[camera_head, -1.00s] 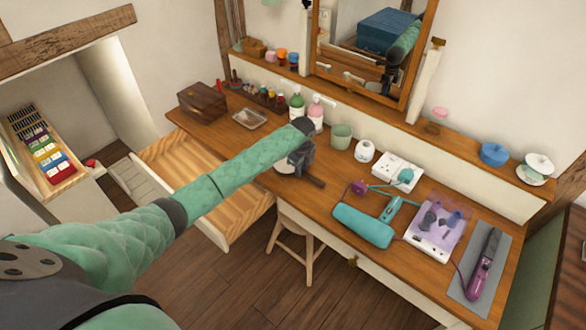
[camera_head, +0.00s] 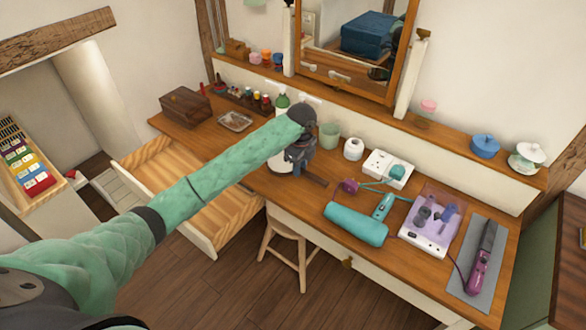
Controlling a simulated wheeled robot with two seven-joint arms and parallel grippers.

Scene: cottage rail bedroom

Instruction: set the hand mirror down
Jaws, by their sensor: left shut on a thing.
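My left gripper (camera_head: 297,159) is over the middle of the wooden dressing table, shut on the hand mirror. The mirror's brown handle (camera_head: 314,178) sticks out to the lower right of the jaws. A pale round part (camera_head: 279,164), apparently its head, shows to the left, mostly hidden by the gripper. The mirror is at or just above the tabletop (camera_head: 278,191); I cannot tell whether it touches. My right gripper is not in view.
An open drawer (camera_head: 212,243) juts out at the left, beside a stool (camera_head: 285,236). A green cup (camera_head: 330,136) and white jar (camera_head: 353,149) stand behind the gripper. A teal hair dryer (camera_head: 355,224), white socket box (camera_head: 388,168) and purple styler (camera_head: 482,262) crowd the right.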

